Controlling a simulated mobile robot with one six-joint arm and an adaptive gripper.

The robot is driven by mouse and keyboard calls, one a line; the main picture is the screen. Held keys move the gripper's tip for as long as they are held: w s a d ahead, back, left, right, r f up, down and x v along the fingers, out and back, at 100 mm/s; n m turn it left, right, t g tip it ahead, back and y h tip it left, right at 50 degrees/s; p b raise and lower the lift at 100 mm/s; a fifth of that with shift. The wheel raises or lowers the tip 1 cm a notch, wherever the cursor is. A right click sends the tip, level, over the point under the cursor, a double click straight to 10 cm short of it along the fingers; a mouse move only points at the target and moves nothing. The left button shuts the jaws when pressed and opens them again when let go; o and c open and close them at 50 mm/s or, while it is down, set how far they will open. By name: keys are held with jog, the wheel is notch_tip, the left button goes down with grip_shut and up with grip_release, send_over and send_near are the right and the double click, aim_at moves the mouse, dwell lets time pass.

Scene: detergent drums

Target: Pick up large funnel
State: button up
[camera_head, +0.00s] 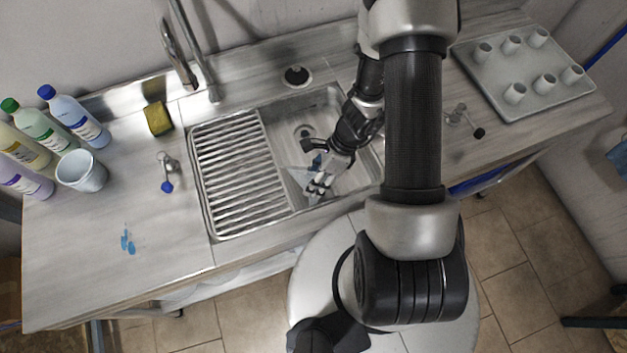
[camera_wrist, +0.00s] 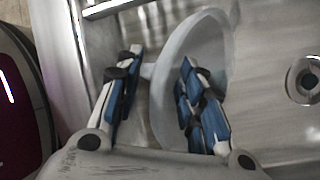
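The large funnel is a pale grey cone (camera_wrist: 190,45) lying tilted in the sink in the wrist view. In the head view only a pale part of it (camera_head: 298,173) shows beside my gripper (camera_head: 319,184). In the wrist view my gripper (camera_wrist: 158,95) is open, with blue-padded fingers on either side of the funnel's wall. The right finger overlaps the inside of the cone, and the left finger is outside it near the narrow end. A gap shows between the fingers. Whether either finger touches the funnel I cannot tell.
The sink basin (camera_head: 345,185) has a ribbed drainboard (camera_head: 235,175) at its left and a tap (camera_head: 205,75) behind. Bottles (camera_head: 75,117), a white bucket (camera_head: 82,172) and a sponge (camera_head: 158,119) stand left. A tray of cups (camera_head: 540,105) is right.

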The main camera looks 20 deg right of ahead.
jog(key=shift+a+f, duration=0.2)
jog(key=shift+f, duration=0.2)
grip_shut()
